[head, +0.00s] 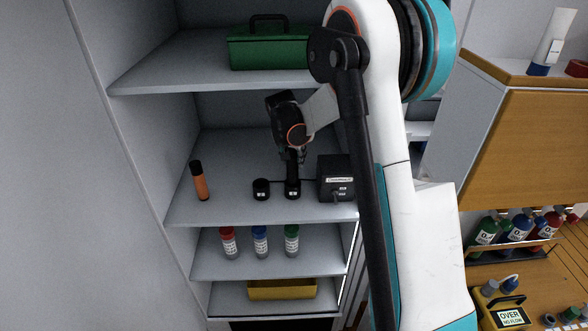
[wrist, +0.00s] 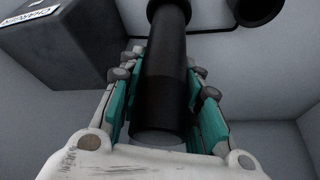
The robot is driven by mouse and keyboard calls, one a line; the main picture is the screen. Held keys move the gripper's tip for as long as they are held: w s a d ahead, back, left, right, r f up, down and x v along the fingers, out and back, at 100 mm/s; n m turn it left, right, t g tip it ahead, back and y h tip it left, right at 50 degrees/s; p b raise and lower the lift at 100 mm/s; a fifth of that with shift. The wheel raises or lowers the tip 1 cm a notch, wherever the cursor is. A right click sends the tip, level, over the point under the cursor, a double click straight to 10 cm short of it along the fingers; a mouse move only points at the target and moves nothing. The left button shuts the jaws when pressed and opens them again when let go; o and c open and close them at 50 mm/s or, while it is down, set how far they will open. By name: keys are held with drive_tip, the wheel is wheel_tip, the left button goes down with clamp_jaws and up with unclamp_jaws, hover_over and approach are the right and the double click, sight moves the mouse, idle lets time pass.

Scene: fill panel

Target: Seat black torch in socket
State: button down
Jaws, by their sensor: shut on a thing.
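The black torch (head: 292,168) is upright over the right one of two short black sockets (head: 293,190) on the middle shelf. My gripper (head: 298,154) is shut on the torch's upper part. In the wrist view the black torch (wrist: 165,75) lies between the teal fingers. Its far end meets a wider black ring at the top edge; I cannot tell how deep it sits. The left socket (head: 261,189) is empty and also shows in the wrist view (wrist: 255,10).
A black charger box (head: 336,178) stands close to the right of the sockets. An orange torch (head: 200,182) stands at the left of the shelf. A green toolbox (head: 268,50) is on the shelf above. Several bottles (head: 260,240) stand on the shelf below.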

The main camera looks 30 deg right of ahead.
sight(294, 168)
drive_tip(key=shift+f, duration=2.4)
drive_tip(key=shift+f+b, duration=0.15)
drive_tip(key=shift+b, duration=0.2)
drive_tip(key=c, duration=1.2)
unclamp_jaws()
drive_tip(key=shift+o, duration=0.2)
drive_tip(key=p+v, duration=0.1)
drive_tip(key=v, duration=0.7)
drive_tip(key=shift+d, duration=0.1)
drive_tip(key=shift+f, duration=0.1)
